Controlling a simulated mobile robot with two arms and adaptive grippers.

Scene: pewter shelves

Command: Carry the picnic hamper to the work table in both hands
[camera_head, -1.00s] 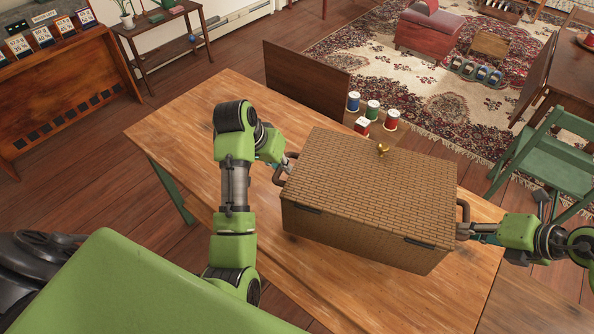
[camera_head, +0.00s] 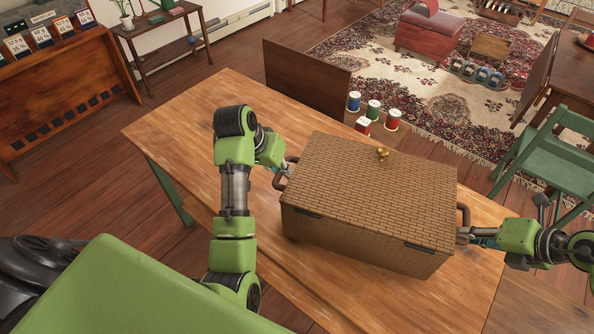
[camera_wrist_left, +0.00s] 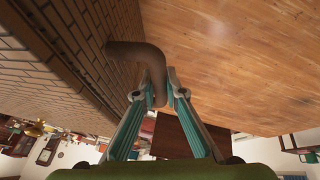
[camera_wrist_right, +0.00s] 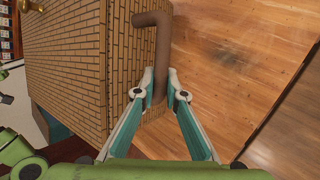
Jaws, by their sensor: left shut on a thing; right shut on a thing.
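The picnic hamper (camera_head: 375,185) is a brown woven box with a closed lid, a brass knob and a handle at each end. It is upright at the right part of the wooden work table (camera_head: 185,130); whether its base touches the top I cannot tell. My left gripper (camera_head: 286,166) is shut on the left handle (camera_head: 279,181), which the left wrist view shows between the fingers (camera_wrist_left: 158,88). My right gripper (camera_head: 467,236) is shut on the right handle (camera_head: 464,212), also between the fingers in the right wrist view (camera_wrist_right: 160,90). The hamper's far side is hidden.
Several thread spools (camera_head: 374,110) stand just beyond the table behind the hamper. A brown panel (camera_head: 305,79) rises past the table's far edge. A green chair (camera_head: 560,150) stands close at the right. The table's left part is bare.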

